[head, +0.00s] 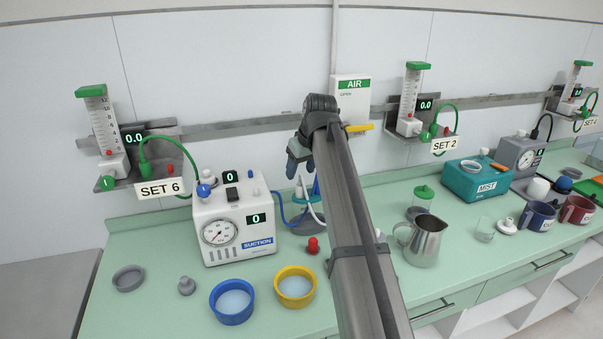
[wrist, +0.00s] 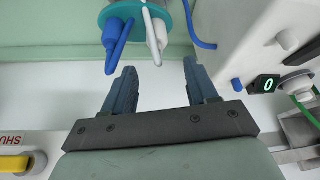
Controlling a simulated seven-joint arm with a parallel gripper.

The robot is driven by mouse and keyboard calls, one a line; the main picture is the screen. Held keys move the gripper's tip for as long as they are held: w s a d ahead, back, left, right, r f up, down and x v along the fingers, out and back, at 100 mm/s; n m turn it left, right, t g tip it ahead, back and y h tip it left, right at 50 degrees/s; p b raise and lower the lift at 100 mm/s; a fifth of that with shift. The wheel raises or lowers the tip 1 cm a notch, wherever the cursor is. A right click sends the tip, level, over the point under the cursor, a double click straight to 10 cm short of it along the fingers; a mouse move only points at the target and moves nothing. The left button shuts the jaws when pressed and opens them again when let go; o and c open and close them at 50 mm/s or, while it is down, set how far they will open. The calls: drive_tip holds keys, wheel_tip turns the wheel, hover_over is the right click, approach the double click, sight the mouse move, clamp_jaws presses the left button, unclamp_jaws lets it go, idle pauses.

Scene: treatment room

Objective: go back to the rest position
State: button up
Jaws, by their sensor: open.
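My gripper (wrist: 157,85) is open and empty in the wrist view, its two dark fingers apart with pale wall between them. In the head view my gripper (head: 299,168) is at the end of my raised arm, above the back of the green counter and right of the suction unit. A teal disc (wrist: 135,22) with a blue and a white clip-like part on it is just beyond the fingertips in the wrist view, apart from them as far as I can tell. My arm hides part of the counter behind it.
The white suction unit (head: 235,222) stands left of my gripper. A blue bowl (head: 232,301), a yellow bowl (head: 295,287) and a red stopper (head: 313,245) are in front. A metal jug (head: 424,241) stands right of my arm. The AIR box (head: 351,99) with its yellow lever (head: 359,128) is behind.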

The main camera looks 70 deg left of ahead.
drive_tip(key=shift+r, duration=0.85)
